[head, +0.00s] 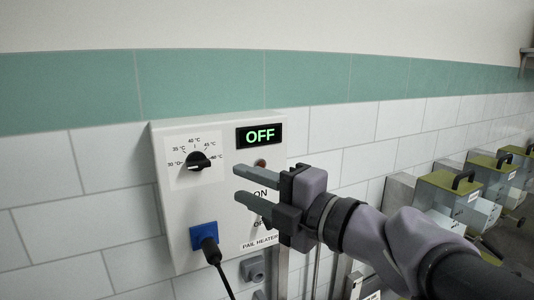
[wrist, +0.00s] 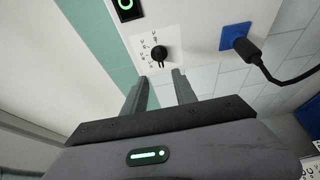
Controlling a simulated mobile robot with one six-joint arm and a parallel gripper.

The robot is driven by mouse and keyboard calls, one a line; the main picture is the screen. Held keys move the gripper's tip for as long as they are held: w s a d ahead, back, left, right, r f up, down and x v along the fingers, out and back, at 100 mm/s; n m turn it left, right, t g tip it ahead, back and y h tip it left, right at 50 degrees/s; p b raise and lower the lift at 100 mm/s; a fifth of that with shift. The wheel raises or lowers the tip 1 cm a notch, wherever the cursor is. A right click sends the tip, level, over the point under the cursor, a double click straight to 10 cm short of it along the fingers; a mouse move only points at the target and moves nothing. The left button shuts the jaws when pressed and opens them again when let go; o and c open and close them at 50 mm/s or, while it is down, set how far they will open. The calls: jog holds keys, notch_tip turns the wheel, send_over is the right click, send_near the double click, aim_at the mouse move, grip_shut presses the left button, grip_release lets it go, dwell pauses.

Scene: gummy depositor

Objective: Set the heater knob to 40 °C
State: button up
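The heater knob (head: 198,161) is a black dial on the upper left of a white pail heater box (head: 180,230). A printed scale around it includes 30, 35, 40 and 45 °C. I cannot tell for sure which mark the knob points at. The display (head: 261,136) reads OFF in green. My gripper (head: 237,183) is open and empty, right of the knob in the head view and apart from it. In the wrist view, the knob (wrist: 159,54) shows just beyond and between the fingertips (wrist: 160,76). My gripper partly hides the ON/OFF switch.
A blue socket (head: 203,236) with a black plug and cable sits below the knob. A small round brownish part (head: 260,164) sits under the display. Several boxes with olive lids (head: 495,162) stand at the right. The tiled wall left of the heater is clear.

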aim_at(202, 166)
jog(key=p+x, duration=0.1)
jog(key=x, duration=1)
jog(key=shift+w+a+p, duration=0.25)
jog(key=shift+w+p, duration=0.1)
jog(key=shift+s, duration=0.1)
grip_shut()
